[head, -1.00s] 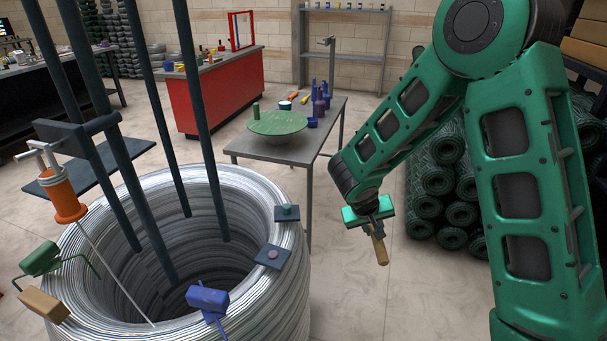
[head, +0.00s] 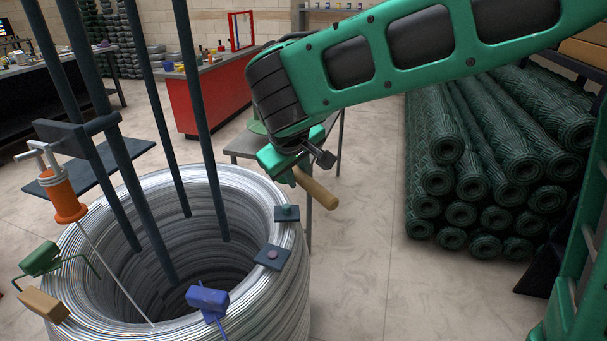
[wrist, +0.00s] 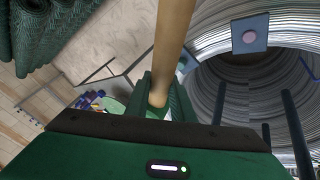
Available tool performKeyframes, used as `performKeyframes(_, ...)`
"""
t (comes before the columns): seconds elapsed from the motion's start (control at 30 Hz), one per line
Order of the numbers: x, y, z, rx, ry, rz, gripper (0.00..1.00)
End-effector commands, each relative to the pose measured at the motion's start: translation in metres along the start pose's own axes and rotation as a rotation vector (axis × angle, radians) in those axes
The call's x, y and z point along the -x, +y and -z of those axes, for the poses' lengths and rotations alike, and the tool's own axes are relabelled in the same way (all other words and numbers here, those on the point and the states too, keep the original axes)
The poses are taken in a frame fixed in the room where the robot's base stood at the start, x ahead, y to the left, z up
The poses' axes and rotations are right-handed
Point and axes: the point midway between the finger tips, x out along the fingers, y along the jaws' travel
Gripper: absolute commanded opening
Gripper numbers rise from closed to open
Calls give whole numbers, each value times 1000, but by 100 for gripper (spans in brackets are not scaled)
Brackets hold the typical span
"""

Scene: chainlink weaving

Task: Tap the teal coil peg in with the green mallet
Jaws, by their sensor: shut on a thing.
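The teal coil peg (head: 287,209) stands on a small dark square plate on the right rim of the wire coil (head: 297,300). My gripper (head: 297,165) is shut on the green mallet's wooden handle (head: 318,190), above and right of the peg and apart from it. The handle slants down to the right in the head view. In the wrist view the handle (wrist: 174,40) runs up from between my gripper's fingers (wrist: 162,98). I cannot clearly tell the mallet's head from my green gripper parts.
A mauve peg (head: 272,254) on a second plate sits nearer on the rim. A blue tool (head: 207,298), a green block (head: 41,259) and an orange tool (head: 63,196) are on the coil. Dark upright posts (head: 207,120) rise inside it. Rolled mesh (head: 470,170) is stacked at right.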

Motion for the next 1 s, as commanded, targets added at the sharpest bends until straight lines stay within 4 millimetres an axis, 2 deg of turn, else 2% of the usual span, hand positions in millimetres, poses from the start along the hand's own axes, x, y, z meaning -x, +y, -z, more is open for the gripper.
performKeyframes(0.3, 1, 0, -2, -3, 10, 1, 0)
performKeyframes(0.87, -44, -19, -21, -3, 6, 1, 0)
performKeyframes(1.0, -44, -20, -22, -3, 8, 0, 0)
